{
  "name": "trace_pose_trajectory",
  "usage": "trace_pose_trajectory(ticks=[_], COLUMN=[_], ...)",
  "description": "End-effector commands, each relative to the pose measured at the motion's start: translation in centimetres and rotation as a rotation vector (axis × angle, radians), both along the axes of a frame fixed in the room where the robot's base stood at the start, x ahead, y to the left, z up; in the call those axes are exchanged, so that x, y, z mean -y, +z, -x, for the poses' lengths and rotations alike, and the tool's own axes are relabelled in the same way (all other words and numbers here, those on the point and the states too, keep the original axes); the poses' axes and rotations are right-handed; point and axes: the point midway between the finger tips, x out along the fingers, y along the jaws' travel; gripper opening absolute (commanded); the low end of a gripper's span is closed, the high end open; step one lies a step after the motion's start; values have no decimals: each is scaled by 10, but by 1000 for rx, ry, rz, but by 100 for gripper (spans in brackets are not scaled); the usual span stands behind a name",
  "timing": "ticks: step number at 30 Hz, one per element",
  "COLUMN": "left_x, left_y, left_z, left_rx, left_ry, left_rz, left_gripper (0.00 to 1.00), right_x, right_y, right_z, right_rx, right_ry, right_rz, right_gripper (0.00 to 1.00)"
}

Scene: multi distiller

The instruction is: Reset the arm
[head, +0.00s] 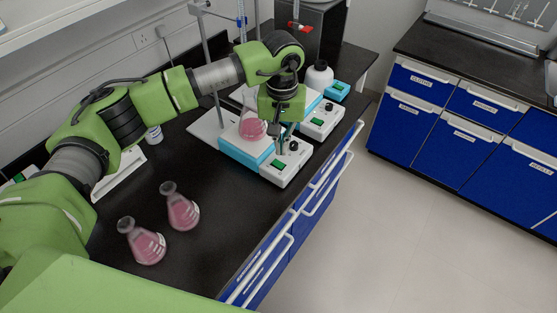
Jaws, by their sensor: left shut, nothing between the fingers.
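My left arm comes in from the left in the head view and reaches over the black bench. My left gripper (281,150) is shut and empty. It points down over the front part of the nearer blue-and-white stirrer (254,156), beside a conical flask with pink liquid (252,127) that stands on that stirrer. I cannot tell whether the gripper touches the stirrer. My right gripper does not show.
Two more flasks of pink liquid (182,207) (147,246) stand on the bench (215,240) at the near left. Stands rise at the back. Blue cabinets (470,125) stand right, across clear floor.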

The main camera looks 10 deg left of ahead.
Motion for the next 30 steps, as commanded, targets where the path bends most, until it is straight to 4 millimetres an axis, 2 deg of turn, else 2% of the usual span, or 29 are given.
trace_pose_trajectory(ticks=[4, 20, 23, 30], left_x=[0, 0, 0, 0], left_y=[12, 13, 24, 67], left_z=[0, 0, 0, 0], left_rx=[1, 1, 1, 1], left_ry=[0, 0, 0, 0], left_rz=[0, 1, 1, 1], left_gripper=[0, 0, 0, 0], right_x=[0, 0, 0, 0], right_y=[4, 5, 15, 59], right_z=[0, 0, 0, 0], right_rx=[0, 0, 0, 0], right_ry=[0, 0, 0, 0], right_rz=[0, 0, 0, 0], right_gripper=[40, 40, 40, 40])
